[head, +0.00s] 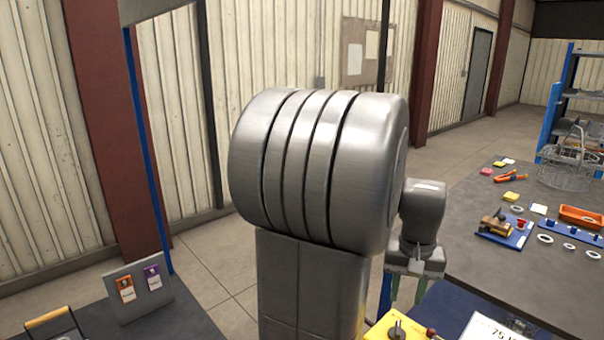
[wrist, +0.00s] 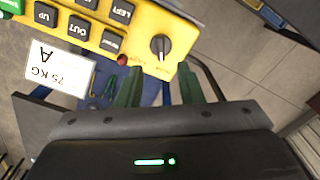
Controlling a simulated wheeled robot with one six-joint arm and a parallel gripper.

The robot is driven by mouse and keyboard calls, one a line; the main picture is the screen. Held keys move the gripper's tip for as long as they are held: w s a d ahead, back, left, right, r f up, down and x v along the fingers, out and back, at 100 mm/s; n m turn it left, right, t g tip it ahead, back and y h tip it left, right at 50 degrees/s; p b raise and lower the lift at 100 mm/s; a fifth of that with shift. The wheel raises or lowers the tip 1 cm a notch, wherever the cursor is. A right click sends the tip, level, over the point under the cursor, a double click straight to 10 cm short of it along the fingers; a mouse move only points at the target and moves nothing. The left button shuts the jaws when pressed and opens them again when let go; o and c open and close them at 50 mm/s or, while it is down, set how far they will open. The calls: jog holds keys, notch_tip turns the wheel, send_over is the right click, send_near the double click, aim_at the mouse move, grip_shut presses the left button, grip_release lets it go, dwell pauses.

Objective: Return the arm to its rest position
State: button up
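My arm rises large and grey through the middle of the head view and hides much behind it. My gripper (head: 407,296) hangs at the right of the arm, fingers pointing down. In the wrist view my gripper (wrist: 160,77) has its two green fingers spread apart, with nothing held between them. Beyond the fingertips is a yellow control box (wrist: 134,45) with dark buttons, a black rotary knob and a red button. The box also shows at the bottom of the head view (head: 378,332), below the gripper.
A grey worktable (head: 480,250) at right holds a wire basket (head: 568,172), an orange tray (head: 580,216) and small parts. A white 75 KG card (wrist: 60,74) is beside the control box. A dark bench (head: 185,325) with a panel (head: 138,290) stands at lower left. Open floor (head: 215,262) lies between.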

aim_at(398, 332)
notch_tip(398, 332, down, 11)
jog(key=shift+f, duration=0.1)
jog(key=shift+r, duration=0.2)
dwell(0.4)
